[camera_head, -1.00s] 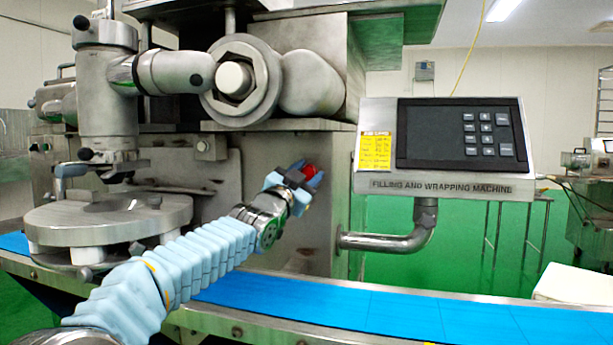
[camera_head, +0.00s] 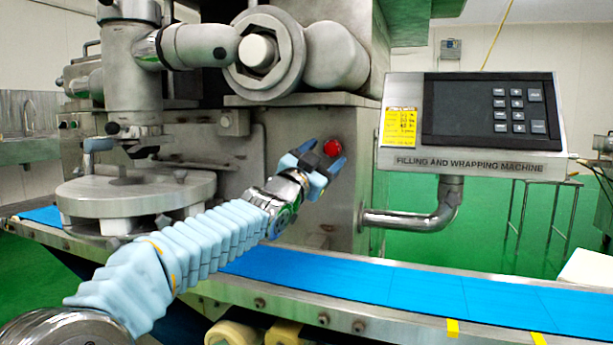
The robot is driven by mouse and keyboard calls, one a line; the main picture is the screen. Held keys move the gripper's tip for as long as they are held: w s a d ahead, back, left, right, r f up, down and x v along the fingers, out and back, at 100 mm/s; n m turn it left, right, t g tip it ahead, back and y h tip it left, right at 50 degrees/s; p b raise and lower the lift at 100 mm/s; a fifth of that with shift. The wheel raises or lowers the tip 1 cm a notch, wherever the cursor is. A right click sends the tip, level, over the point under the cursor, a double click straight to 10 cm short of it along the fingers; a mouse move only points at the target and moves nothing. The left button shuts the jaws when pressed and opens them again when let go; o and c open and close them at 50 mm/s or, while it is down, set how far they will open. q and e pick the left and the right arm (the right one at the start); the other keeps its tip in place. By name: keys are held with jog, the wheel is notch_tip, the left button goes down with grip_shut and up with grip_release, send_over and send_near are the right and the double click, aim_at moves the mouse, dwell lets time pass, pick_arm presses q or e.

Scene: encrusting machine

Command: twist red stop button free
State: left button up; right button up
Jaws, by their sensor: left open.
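The red stop button (camera_head: 332,148) is a round red knob on the grey metal side panel of the machine (camera_head: 345,190). My left gripper (camera_head: 325,156) reaches up to it from the lower left. The red face shows between and just beyond the fingertips. I cannot tell whether the fingers touch it. The button's base is hidden. My right gripper is not in view.
A control panel (camera_head: 470,120) on a bent metal pipe (camera_head: 415,218) stands to the right of the button. A blue conveyor belt (camera_head: 400,290) runs below. A round metal table (camera_head: 135,195) is at the left, and a large bolt head (camera_head: 258,52) is above.

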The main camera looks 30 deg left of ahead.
pick_arm(q)
jog(key=b+v, duration=0.1)
jog(key=v, duration=0.9)
jog(key=shift+s, duration=0.3)
jog(key=shift+f, duration=0.1)
